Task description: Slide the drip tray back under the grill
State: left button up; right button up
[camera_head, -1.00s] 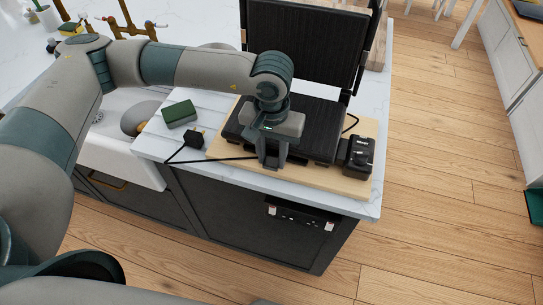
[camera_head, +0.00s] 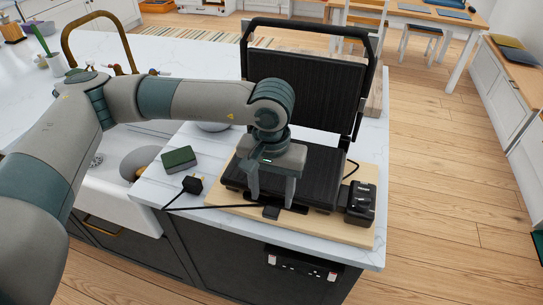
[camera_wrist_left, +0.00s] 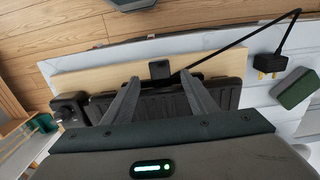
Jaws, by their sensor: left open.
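The black contact grill (camera_head: 325,172) stands on a wooden board (camera_head: 345,233) with its ribbed lid (camera_head: 305,85) raised. A small black tab (camera_head: 271,212), apparently the front of the drip tray, sticks out over the board at the grill's front edge. It also shows in the wrist view (camera_wrist_left: 160,70). The rest of the tray is mostly hidden by the grill and my gripper. My left gripper (camera_head: 271,203) is open and points down at the grill's front edge. In the wrist view its fingertips (camera_wrist_left: 160,77) lie either side of the tab, not visibly gripping it.
A black plug (camera_head: 192,185) and its cord lie left of the board, the cord running along the grill's front. A green sponge (camera_head: 179,159) lies behind the plug. A black control box (camera_head: 360,203) is at the grill's right. The sink is left; the counter edge is close in front.

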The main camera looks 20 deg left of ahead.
pick_arm(q)
notch_tip(320, 180, up, 13)
jog(key=b, duration=0.3)
jog(key=shift+b, duration=0.3)
pick_arm(e)
jog(key=shift+t, duration=0.6)
jog(key=shift+w+a+f, duration=0.25)
jog(key=shift+w+f, duration=0.25)
jog(key=shift+w, duration=0.25)
jog(key=shift+w+a+f, duration=0.3)
jog(key=shift+w+f, duration=0.2)
jog(key=shift+w, duration=0.2)
jog(key=shift+w+a+f, duration=0.25)
jog(key=shift+w+f, duration=0.25)
jog(key=shift+w, duration=0.25)
pick_arm(q)
jog(key=shift+r, duration=0.1)
